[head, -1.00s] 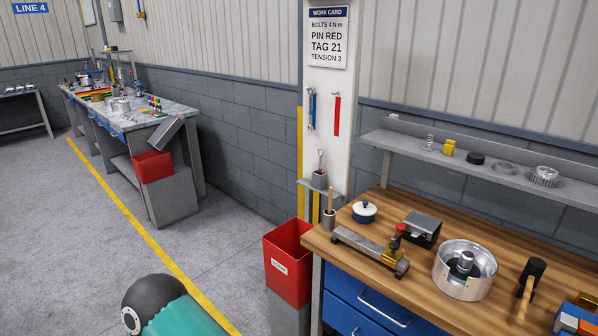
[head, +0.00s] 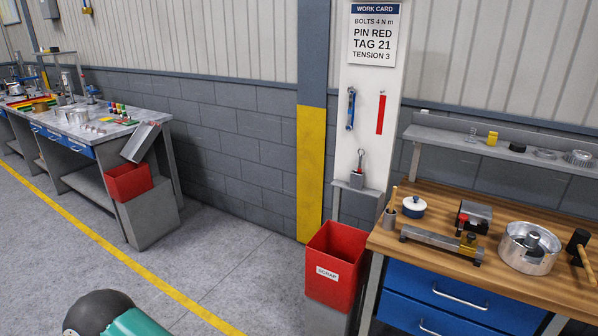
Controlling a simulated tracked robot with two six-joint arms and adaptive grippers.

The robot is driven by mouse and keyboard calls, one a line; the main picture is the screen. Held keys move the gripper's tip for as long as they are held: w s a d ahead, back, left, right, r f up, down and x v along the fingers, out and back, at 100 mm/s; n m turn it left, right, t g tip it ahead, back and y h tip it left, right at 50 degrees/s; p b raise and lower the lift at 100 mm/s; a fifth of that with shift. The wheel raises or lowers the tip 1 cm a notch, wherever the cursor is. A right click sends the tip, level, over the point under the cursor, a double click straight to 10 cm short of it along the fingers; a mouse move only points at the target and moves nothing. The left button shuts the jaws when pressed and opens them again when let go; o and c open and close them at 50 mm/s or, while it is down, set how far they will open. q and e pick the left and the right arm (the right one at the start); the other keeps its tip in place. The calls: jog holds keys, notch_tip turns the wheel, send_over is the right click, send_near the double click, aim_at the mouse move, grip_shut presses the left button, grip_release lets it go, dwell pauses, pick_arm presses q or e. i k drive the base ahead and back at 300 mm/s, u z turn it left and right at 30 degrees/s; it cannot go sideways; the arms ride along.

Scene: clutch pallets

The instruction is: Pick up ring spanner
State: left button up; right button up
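A spanner with a blue handle (head: 351,109) hangs on the white tool board (head: 368,85) under the work card. It is small here, and I cannot make out whether its ends are rings. A silver tool with a loop-like top (head: 361,160) stands in a grey holder (head: 356,181) on the small ledge below. Neither of my grippers is in view. Only a teal and black part of my arm shows at the bottom left, well away from the board.
A red strip (head: 381,113) hangs beside the spanner. A red scrap bin (head: 335,265) stands below the board. The wooden bench (head: 500,275) to the right holds a pot, a mallet and fixtures under a shelf (head: 480,142). Open floor (head: 240,270) lies left.

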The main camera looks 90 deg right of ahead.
aim_at(361, 159)
jog(key=u, duration=0.45)
jog(key=i, duration=0.4)
jog(key=z, duration=2)
jog(key=i, duration=0.15)
jog(key=z, duration=1.75)
jog(key=k, duration=0.55)
jog(key=z, duration=0.25)
jog(key=i, duration=1.85)
jog(key=u, duration=0.35)
